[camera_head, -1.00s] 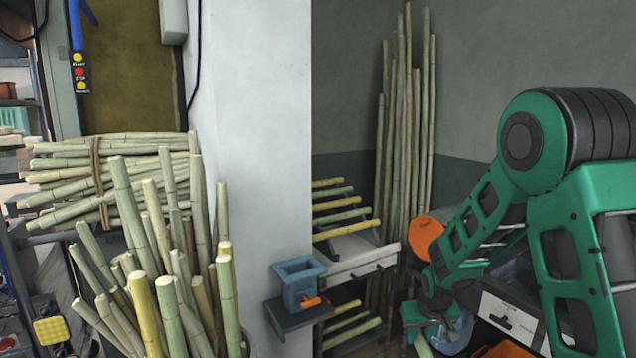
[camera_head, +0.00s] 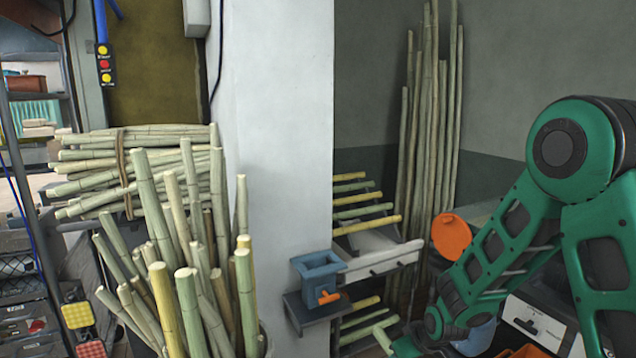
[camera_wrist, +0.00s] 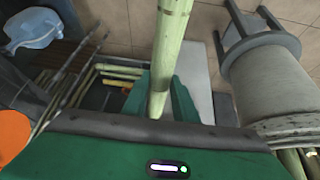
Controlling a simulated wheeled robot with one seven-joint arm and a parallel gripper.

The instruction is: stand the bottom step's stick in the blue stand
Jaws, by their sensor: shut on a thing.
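My gripper (camera_wrist: 160,98) is shut on a pale green stick (camera_wrist: 170,45), which runs away from the fingers in the wrist view. In the head view the stick's end (camera_head: 382,338) shows at the bottom edge, beside my gripper, which is mostly cut off there. The blue stand (camera_head: 320,272) is a square, open-topped holder with an orange clamp, on a dark shelf at the pillar's corner. It looks empty from here. The held stick is apart from it, lower and to the right. The stepped rack (camera_head: 385,262) has several yellow and green sticks lying on its steps.
A bin of upright sticks (camera_head: 180,270) stands at front left, with a tied bundle (camera_head: 150,165) behind. Tall canes (camera_head: 430,120) lean in the corner. A grey cylinder (camera_wrist: 265,85) is at right in the wrist view.

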